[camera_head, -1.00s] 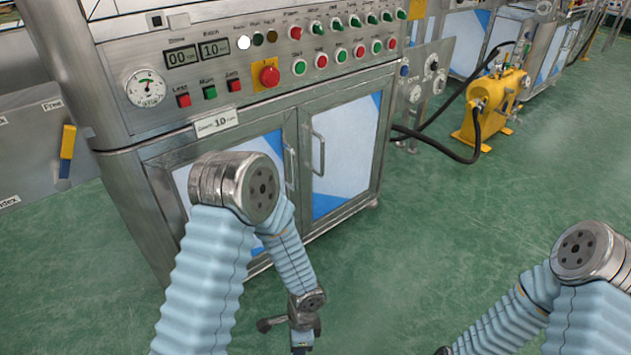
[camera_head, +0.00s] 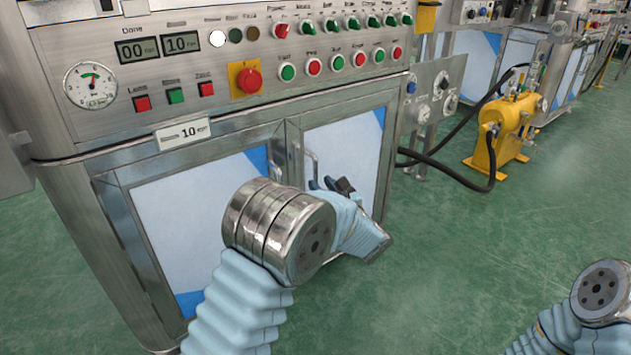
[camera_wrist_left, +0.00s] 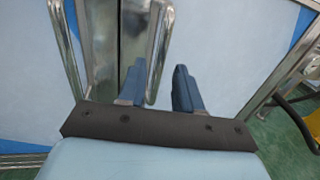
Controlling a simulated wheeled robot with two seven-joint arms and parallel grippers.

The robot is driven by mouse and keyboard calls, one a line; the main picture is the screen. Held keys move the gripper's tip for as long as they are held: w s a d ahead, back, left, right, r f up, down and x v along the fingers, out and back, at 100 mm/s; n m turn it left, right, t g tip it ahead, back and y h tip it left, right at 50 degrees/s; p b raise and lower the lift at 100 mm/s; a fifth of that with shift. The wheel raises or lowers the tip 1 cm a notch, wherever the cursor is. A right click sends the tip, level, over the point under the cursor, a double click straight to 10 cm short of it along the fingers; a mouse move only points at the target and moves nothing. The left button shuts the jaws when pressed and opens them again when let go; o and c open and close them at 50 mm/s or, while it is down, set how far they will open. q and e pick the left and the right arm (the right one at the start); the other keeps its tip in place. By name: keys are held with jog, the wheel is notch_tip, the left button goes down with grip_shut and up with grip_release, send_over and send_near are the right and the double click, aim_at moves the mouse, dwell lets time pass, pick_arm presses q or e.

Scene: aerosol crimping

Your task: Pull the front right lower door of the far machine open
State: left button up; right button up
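The steel machine has two lower doors with white and blue panels. Its right lower door (camera_head: 345,140) looks shut; that door's upright bar handle (camera_head: 311,163) is near the middle seam. The wrist view shows the right door (camera_wrist_left: 235,50) and its handle (camera_wrist_left: 164,45). My left gripper (camera_head: 333,185) is at this handle, in front of the door. In the wrist view, the left gripper's blue fingers (camera_wrist_left: 159,88) are apart, with the lower handle bar between them; I cannot tell whether either finger touches it. My right gripper is out of frame.
The left lower door (camera_head: 190,215) and its handle stand beside the right one. A control panel with buttons and a gauge (camera_head: 90,86) is above. A yellow pump (camera_head: 508,130) with black hoses stands to the right. Green floor is clear in front.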

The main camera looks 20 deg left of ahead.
aim_at(316, 179)
pick_arm(q)
jog(key=shift+x, duration=2.25)
grip_shut()
